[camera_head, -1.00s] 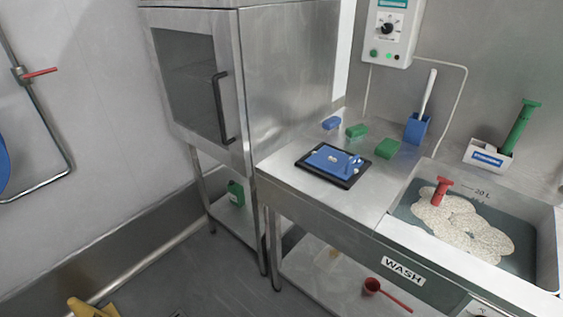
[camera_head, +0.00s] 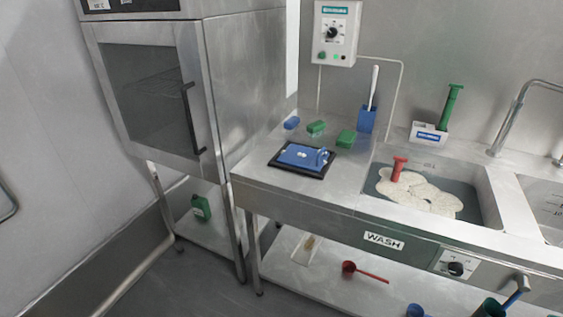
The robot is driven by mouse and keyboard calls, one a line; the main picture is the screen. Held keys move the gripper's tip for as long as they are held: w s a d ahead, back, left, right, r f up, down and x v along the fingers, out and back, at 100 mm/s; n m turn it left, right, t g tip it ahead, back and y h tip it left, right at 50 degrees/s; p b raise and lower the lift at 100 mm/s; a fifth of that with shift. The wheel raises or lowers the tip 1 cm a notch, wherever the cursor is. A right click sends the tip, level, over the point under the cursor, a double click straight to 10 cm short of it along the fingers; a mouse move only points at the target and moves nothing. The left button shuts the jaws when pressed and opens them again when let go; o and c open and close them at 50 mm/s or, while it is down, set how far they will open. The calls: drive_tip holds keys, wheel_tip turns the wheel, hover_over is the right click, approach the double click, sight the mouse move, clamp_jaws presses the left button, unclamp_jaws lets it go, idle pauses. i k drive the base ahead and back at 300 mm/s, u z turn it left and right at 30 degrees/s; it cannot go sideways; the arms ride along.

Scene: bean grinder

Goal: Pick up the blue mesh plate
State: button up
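A blue plate (camera_head: 298,155) with a small blue handle-like part at its right end lies flat on a black tray or mat (camera_head: 283,167). The tray rests on the steel counter (camera_head: 345,178), left of the sink. Small pale spots show on the plate; a mesh is too fine to make out. My gripper is not in view.
Blue and green blocks (camera_head: 346,138) lie behind the plate. A blue holder (camera_head: 367,120) with a white-handled tool stands near the wall. The sink (camera_head: 470,180) holds pale foam and a red-handled tool (camera_head: 398,167). A steel oven cabinet (camera_head: 245,80) stands left. The floor in front is clear.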

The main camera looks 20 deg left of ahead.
sight(313, 160)
drive_tip(key=u, duration=0.1)
drive_tip(key=i, duration=1)
drive_tip(key=z, duration=0.05)
